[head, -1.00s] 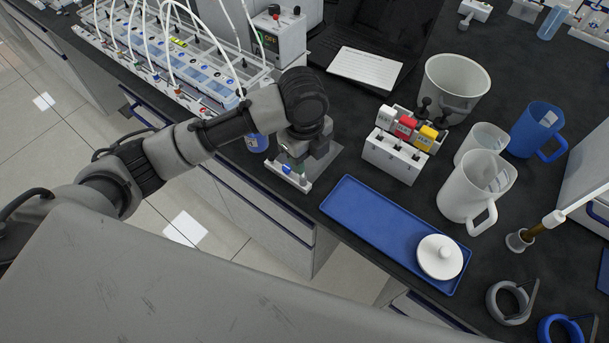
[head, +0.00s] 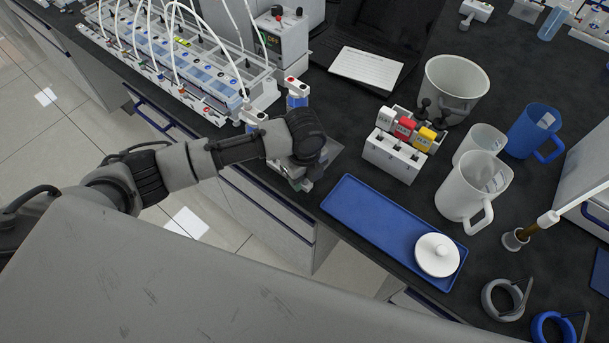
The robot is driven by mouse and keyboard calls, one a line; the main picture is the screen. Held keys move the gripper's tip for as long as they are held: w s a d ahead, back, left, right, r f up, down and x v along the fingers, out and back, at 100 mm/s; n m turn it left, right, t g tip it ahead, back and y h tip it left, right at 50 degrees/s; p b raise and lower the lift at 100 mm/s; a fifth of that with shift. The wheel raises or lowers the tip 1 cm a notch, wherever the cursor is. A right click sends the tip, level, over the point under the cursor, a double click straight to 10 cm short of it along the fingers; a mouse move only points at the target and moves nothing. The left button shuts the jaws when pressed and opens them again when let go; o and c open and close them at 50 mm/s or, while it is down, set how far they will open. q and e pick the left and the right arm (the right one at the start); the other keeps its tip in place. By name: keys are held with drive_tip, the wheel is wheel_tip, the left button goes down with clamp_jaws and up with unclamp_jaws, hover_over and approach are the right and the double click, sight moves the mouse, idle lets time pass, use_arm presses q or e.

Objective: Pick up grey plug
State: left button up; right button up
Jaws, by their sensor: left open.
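My left gripper (head: 299,181) is over the front bench edge, left of the blue tray. It is open, and the dark wrist above hides most of its jaws and what lies between them. I cannot pick out a grey plug for certain. A white holder (head: 393,160) stands right of the gripper, apart from it. It carries a pale grey labelled piece (head: 386,118), a red one (head: 405,128) and a yellow one (head: 424,138). Small dark knobbed pieces (head: 425,104) stand behind them, by the white bucket. My right gripper is not in view.
A blue tray (head: 375,222) with a white lid (head: 437,255) lies along the front edge. White jugs (head: 474,187), a blue jug (head: 535,130) and a white bucket (head: 455,88) stand right.

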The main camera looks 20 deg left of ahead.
use_arm(q)
drive_tip(key=shift+f, duration=0.2)
clamp_jaws()
drive_tip(key=shift+r, duration=0.5)
drive_tip(key=r, duration=0.1)
drive_tip(key=d+r+b, duration=0.1)
drive_tip(key=r, duration=0.1)
drive_tip(key=shift+s+d+r, duration=0.1)
drive_tip(key=shift+s+r, duration=0.05)
drive_tip(key=shift+r, duration=0.15)
drive_tip(key=s+d+r+b, duration=0.2)
drive_tip(key=d+r, duration=0.4)
drive_tip(key=d, duration=0.3)
drive_tip(key=shift+s+d+r, duration=0.25)
drive_tip(key=shift+s+d, duration=0.15)
drive_tip(key=shift+s, duration=0.45)
